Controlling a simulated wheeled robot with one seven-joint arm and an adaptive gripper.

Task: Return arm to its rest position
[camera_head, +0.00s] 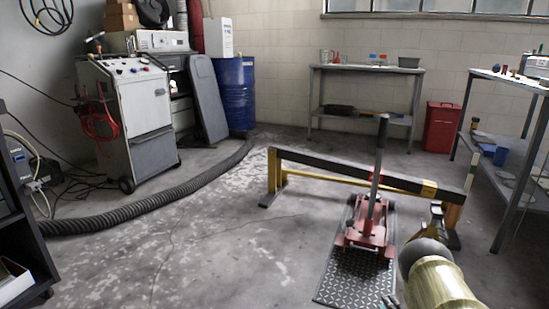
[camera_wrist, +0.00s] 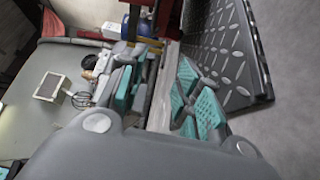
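My arm enters the head view at the lower right, beside the barrier post, and its end points down toward the floor. My gripper (camera_wrist: 160,95) shows large in the wrist view, with teal pads on both grey fingers. The fingers stand apart. A narrow grey and brown strip shows in the gap between them, and I cannot tell how far behind them it lies.
A red floor jack (camera_head: 367,229) stands on a dark tread plate (camera_head: 345,281), close left of my arm. A black and yellow barrier (camera_head: 340,169) runs behind it. A metal workbench (camera_head: 513,178) stands at the right. Open floor (camera_head: 190,255) lies to the left, beyond it a black hose (camera_head: 150,204).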

